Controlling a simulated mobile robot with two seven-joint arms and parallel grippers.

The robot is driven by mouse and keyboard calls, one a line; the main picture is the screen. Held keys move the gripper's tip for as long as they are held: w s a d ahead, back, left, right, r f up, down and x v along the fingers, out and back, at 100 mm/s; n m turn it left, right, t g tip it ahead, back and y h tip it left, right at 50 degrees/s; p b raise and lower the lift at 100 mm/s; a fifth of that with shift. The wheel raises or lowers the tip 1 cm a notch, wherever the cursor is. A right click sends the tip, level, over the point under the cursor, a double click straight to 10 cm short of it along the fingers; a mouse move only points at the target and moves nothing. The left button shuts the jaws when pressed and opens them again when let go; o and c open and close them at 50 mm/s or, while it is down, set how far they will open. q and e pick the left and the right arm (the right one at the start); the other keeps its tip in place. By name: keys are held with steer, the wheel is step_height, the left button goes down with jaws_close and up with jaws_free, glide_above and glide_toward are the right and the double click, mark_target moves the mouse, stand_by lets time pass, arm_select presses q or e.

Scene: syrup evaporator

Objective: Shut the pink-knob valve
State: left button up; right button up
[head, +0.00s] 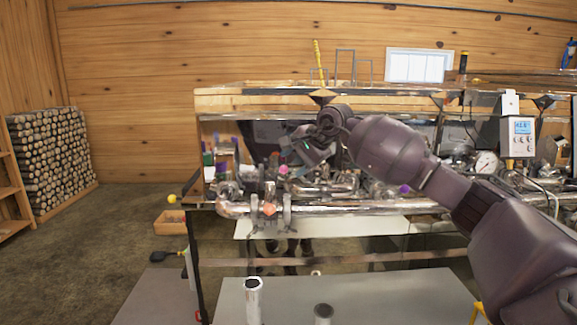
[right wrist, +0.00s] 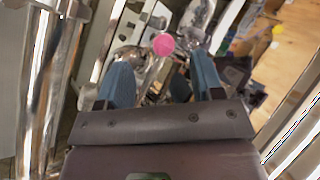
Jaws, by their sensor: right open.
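The pink knob of the valve (head: 283,170) shows among the shiny pipes at the left part of the evaporator. In the right wrist view the round pink knob (right wrist: 163,44) is just beyond the fingertips, between the two blue fingers. My right gripper (head: 297,152) is beside and slightly above the knob in the head view. In the right wrist view my right gripper (right wrist: 158,72) is open with nothing between its fingers. I cannot tell whether a finger touches the knob. The valve's handle and body are mostly hidden. My left gripper is not in view.
An orange knob (head: 270,208) sits on the front pipe (head: 335,207), and a purple knob (head: 404,189) is farther right. A gauge (head: 487,163) and a digital controller (head: 518,137) stand at the right. Stacked logs (head: 52,157) are at the far left.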

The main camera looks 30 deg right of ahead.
mark_target(287, 168)
steer(key=shift+x, duration=1.65)
steer(key=shift+c, duration=0.4)
steer(key=shift+r, duration=0.1)
jaws_close()
steer(key=shift+s, duration=0.1)
